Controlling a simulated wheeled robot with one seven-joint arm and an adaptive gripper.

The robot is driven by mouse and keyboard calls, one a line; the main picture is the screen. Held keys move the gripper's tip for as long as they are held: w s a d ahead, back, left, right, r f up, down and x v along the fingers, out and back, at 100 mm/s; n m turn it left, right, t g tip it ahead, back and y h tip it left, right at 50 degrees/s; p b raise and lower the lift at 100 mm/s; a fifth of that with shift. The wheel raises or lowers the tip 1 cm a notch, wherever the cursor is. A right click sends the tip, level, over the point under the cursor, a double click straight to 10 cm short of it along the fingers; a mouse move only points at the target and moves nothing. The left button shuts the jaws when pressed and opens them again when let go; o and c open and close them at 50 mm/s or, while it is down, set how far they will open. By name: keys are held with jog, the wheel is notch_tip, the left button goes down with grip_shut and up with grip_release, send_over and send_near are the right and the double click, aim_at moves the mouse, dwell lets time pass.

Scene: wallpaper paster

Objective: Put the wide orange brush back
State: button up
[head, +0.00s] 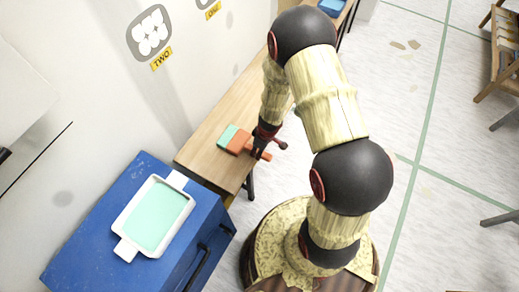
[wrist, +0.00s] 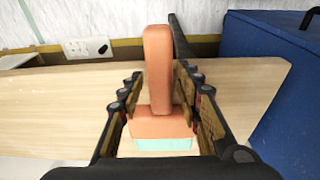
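The wide orange brush has an orange handle and block and a pale teal bristle edge. In the head view the brush (head: 239,141) is at the near part of the wooden bench (head: 205,150), its bristles toward the wall. My gripper (head: 262,146) is over its handle end. In the wrist view the brush (wrist: 158,75) is between my two fingers (wrist: 160,104), handle up in the picture and bristles at the bottom. The fingers stand apart on either side, with gaps beside the brush. I cannot tell whether the brush lies flat on the bench.
A blue cabinet (head: 85,215) stands at the bench's near end, bearing a white tray (head: 123,222) with a teal surface. The labels TWO (head: 161,59) and ONE (head: 213,11) are on the wall. A wooden chair (head: 497,75) stands at far right. The floor between is open.

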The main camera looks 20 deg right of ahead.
jog(key=shift+o, duration=0.7)
jog(key=shift+r, duration=0.1)
jog(key=w+d+r+m+t+h+p, duration=0.1)
jog(key=d+r+h+p, duration=0.15)
jog(key=r, duration=1.05)
jog(key=w+d+r+m+t+h+p, duration=0.1)
jog(key=w+d+r+m+t+p, duration=0.15)
jog(key=r, duration=0.95)
jog(key=w+d+r+m+h+p, duration=0.1)
jog(key=d+r+p, duration=0.2)
jog(key=r, duration=1)
jog(key=s+r+m, duration=0.2)
jog(key=s+r, duration=0.6)
jog(key=r, duration=0.3)
jog(key=s+a+r+y, duration=0.3)
jog(key=s+a+r, duration=0.3)
jog(key=s+a, duration=0.6)
jog(key=shift+s+r+m, duration=0.2)
jog(key=shift+s+m, duration=0.15)
jog(key=shift+s, duration=0.3)
jog(key=shift+d+y, duration=0.1)
jog(key=shift+y, duration=0.15)
